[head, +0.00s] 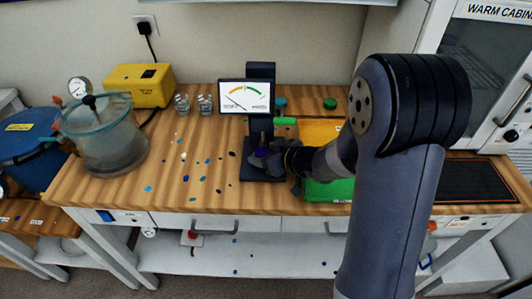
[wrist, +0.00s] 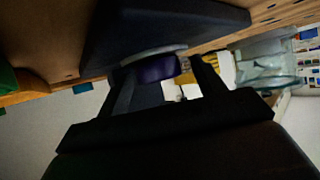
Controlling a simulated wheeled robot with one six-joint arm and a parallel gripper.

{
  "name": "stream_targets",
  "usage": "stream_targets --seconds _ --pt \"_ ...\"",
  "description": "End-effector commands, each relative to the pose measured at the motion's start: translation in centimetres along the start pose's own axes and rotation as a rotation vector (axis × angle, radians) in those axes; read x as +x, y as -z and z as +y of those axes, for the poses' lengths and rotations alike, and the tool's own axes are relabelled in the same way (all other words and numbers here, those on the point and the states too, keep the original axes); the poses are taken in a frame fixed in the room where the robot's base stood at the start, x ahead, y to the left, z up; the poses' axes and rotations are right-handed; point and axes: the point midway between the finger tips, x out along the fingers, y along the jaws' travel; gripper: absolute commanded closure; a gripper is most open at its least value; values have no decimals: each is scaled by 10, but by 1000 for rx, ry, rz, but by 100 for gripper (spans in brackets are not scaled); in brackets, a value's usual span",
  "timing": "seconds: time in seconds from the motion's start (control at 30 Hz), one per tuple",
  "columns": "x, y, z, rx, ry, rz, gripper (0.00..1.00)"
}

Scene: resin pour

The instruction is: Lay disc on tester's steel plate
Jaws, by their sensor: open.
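The tester has a dial display (head: 246,97) on a dark column and a dark base (head: 248,172). In the wrist view, which is upside down, a purple disc (wrist: 155,69) lies flat against the pale steel plate (wrist: 152,52) on the tester's dark base (wrist: 205,18). The disc (head: 263,153) shows as a small purple patch in the head view, partly hidden. My gripper (wrist: 160,72) is open around the disc, with a visible gap at the right finger. In the head view, my gripper (head: 282,158) is low over the tester's base.
Green and yellow trays (head: 325,190) stand right of the tester, under my arm. A glass vacuum pot (head: 104,140) and a yellow pump (head: 138,86) stand at the left. Small glass cups (head: 205,104) are behind. Coloured spots dot the wooden bench (head: 165,185) left of the tester.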

Motion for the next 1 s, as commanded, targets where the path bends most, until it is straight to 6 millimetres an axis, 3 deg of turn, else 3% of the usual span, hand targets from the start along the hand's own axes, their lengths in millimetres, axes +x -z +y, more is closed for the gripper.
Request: stream_targets --seconds 0.17,0.6,0.8,1.0 --pt "-16 4 1 1 -3 1 35" --pt "-105 4 1 1 -5 1 35" --pt "-120 3 0 0 -1 1 35" --pt "-122 2 0 0 0 0 35"
